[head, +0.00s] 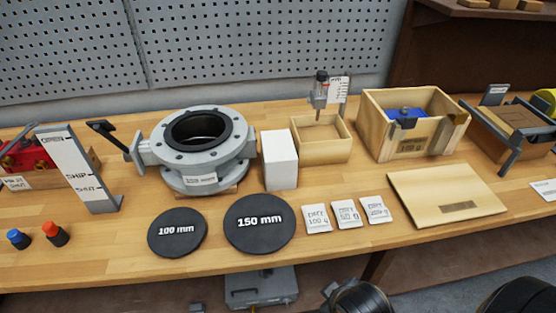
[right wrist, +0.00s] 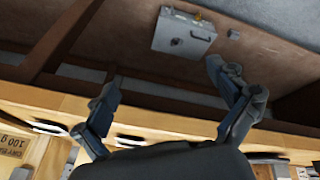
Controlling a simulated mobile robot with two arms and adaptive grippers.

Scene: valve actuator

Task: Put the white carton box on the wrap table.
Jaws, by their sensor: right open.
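The white carton box (head: 280,161) stands upright on the wooden bench (head: 130,245) in the head view. It is just right of the grey flanged valve body (head: 205,150) and left of a small open wooden tray. No gripper touches it. My right gripper (right wrist: 162,78) is open and empty in the right wrist view, with its two fingers spread apart. The box cannot be made out in that view. My left gripper is not in view. I cannot tell which surface is the wrap table.
Black 100 mm (head: 177,233) and 150 mm (head: 260,224) discs and several white packets (head: 347,215) lie in front of the box. A wooden crate (head: 400,143) and a flat wooden lid (head: 446,195) are to its right. A grey case (right wrist: 184,32) sits below the bench.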

